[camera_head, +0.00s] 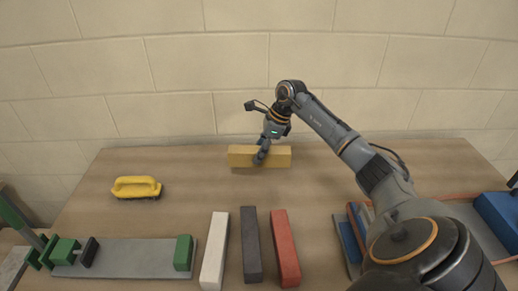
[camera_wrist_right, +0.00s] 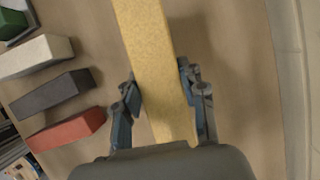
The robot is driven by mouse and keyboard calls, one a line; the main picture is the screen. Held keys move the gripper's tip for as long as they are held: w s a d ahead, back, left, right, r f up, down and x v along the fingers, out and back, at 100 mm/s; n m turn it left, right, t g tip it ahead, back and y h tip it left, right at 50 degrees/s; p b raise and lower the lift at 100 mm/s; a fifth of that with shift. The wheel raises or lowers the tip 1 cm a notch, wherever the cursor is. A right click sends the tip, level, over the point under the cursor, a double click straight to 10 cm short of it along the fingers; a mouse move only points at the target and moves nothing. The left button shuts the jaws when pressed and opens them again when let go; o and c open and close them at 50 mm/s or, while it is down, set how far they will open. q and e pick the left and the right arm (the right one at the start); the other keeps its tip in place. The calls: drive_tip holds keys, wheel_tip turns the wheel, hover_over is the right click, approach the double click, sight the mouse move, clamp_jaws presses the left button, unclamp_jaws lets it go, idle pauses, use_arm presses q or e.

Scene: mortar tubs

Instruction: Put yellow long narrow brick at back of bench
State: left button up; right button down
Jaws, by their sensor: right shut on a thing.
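The yellow long narrow brick (camera_head: 242,155) is at the back of the wooden bench (camera_head: 180,218), near the wall, lying lengthwise from left to right. My right gripper (camera_head: 261,157) is over its middle, shut on it. In the right wrist view, the two fingers (camera_wrist_right: 161,103) press the sides of the yellow brick (camera_wrist_right: 155,60). Whether the brick rests on the bench or hangs just above it, I cannot tell. My left gripper is not in view.
White (camera_head: 215,250), dark grey (camera_head: 251,245) and red (camera_head: 285,248) bricks lie at the front middle. A yellow-handled brush (camera_head: 137,187) lies at left. A grey plate with green blocks (camera_head: 140,258) is front left. Blue items (camera_head: 497,215) lie front right. A block wall (camera_head: 200,65) stands behind.

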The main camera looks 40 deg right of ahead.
sight(270, 150)
drive_tip(key=shift+f+b, duration=2.05)
drive_tip(key=shift+f, duration=1.15)
drive_tip(key=shift+f+b, duration=0.4)
drive_tip(key=shift+f, duration=0.05)
drive_tip(key=c, duration=0.7)
unclamp_jaws()
drive_tip(key=shift+s+f, duration=0.1)
drive_tip(key=shift+f, duration=0.05)
drive_tip(key=v, duration=1.2)
drive_tip(key=shift+a, duration=0.15)
